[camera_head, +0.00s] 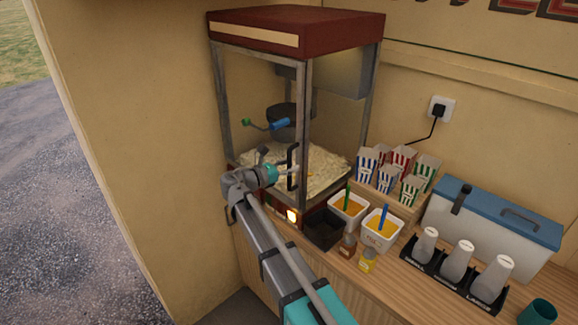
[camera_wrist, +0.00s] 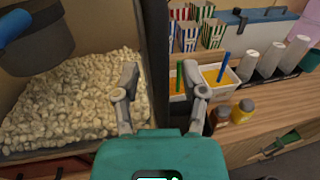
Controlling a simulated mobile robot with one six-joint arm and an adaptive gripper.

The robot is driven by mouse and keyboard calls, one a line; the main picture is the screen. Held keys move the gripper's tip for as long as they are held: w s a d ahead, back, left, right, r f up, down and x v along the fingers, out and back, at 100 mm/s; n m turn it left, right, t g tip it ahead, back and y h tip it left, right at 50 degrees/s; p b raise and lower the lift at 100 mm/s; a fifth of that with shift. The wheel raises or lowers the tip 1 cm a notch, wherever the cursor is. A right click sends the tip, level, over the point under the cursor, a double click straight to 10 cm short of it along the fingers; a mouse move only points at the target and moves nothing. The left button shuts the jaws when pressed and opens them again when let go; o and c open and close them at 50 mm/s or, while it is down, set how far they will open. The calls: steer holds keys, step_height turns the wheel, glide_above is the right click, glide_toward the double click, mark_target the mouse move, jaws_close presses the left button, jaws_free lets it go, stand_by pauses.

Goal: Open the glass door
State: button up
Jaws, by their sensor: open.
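The popcorn machine (camera_head: 303,90) has a dark red top, grey posts and clear glass sides. Its glass door (camera_head: 262,90) is on the front and looks shut, though the clear pane is hard to make out. A black upright handle (camera_head: 293,166) sits near the door's right edge, beside the front right post. My gripper (camera_head: 268,164) is in front of the door, just left of the handle in the head view. In the wrist view my gripper (camera_wrist: 161,72) has its fingers apart, with a dark upright bar between and beyond them. Nothing is held; contact with the handle cannot be told.
Popcorn (camera_wrist: 70,105) and a kettle (camera_head: 285,120) are inside the machine. Right of it stand tubs with spoons (camera_head: 348,208), small bottles (camera_head: 367,260), striped boxes (camera_head: 402,160), a blue-lidded cooler (camera_head: 490,225) and a cup rack (camera_head: 440,275). A wall rises at left.

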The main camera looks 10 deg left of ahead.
jaws_close()
stand_by(0.3)
